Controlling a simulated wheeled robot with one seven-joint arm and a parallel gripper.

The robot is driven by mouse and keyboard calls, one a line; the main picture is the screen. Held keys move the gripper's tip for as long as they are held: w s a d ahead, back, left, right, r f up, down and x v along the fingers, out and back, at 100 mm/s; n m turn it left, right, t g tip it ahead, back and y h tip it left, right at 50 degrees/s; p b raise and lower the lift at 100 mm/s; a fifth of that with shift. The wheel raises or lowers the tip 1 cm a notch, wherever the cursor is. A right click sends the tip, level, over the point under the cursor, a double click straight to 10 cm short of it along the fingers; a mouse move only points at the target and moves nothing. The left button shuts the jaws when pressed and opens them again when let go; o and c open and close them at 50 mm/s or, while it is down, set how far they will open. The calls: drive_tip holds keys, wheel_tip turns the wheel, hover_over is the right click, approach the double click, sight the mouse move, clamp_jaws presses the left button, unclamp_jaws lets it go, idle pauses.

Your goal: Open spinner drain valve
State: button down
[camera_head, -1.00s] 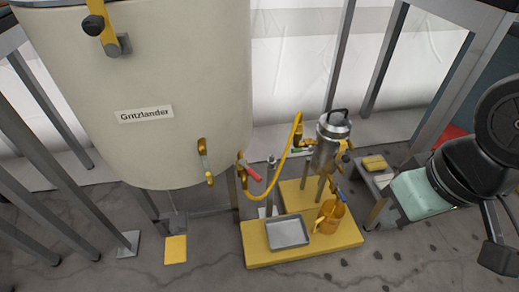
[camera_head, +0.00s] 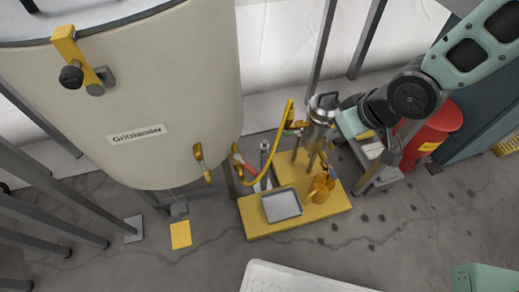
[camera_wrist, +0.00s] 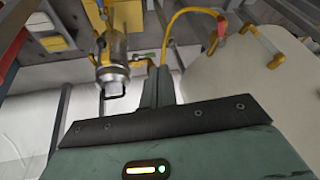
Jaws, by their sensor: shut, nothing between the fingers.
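The spinner is a steel canister (camera_head: 320,110) with a black lid handle, standing on a yellow base (camera_head: 300,225). It also shows upside down in the wrist view (camera_wrist: 113,60). The drain valve low on the spinner cannot be made out clearly. My gripper (camera_wrist: 159,72) is shut and empty. In the head view it is close to the right of the spinner's upper part, its tips not clear. I cannot tell whether it touches.
A large cream tank (camera_head: 130,100) stands left, with a red-handled valve (camera_head: 243,166) and a yellow hose (camera_head: 283,135) running to the spinner. A grey tray (camera_head: 282,205) and orange pitcher (camera_head: 321,187) are on the base. A red bin (camera_head: 432,135) stands right.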

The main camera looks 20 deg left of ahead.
drive_tip(key=w+a+f+y+p, duration=0.1)
drive_tip(key=a+y+p, duration=0.1)
drive_tip(key=a+p, duration=0.15)
drive_tip(key=g+y+p, duration=0.2)
drive_tip(key=y+p, duration=0.1)
drive_tip(key=y, duration=0.1)
approach(249, 165)
drive_tip(key=w+x, duration=0.1)
drive_tip(key=x, duration=0.4)
drive_tip(key=shift+s+a+f, duration=0.2)
drive_tip(key=shift+s+f, duration=0.15)
